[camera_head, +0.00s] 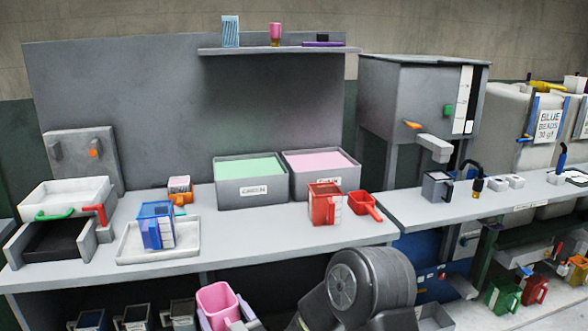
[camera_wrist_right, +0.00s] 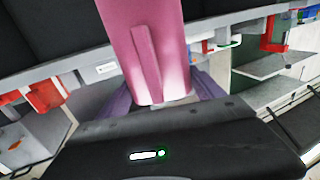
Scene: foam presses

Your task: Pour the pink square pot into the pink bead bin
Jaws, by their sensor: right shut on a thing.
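The pink square pot (camera_head: 217,301) is low in the head view, in front of the bench's front edge and below its top. My right gripper (camera_head: 226,322) is shut on it, with pale purple fingers on its sides. In the right wrist view the pot (camera_wrist_right: 148,50) stands between the purple fingers (camera_wrist_right: 165,100). The pot's contents cannot be made out. The pink bead bin (camera_head: 320,163) is a grey box with pink beads at the back of the bench, right of the green bead bin (camera_head: 250,170). My left gripper is not in view.
A red pot (camera_head: 322,205) and a red scoop (camera_head: 364,203) stand in front of the pink bin. A blue pot (camera_head: 155,226) stands on a white tray (camera_head: 185,243) at left. A shelf (camera_head: 270,50) hangs above. Bare bench top (camera_head: 260,235) lies between.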

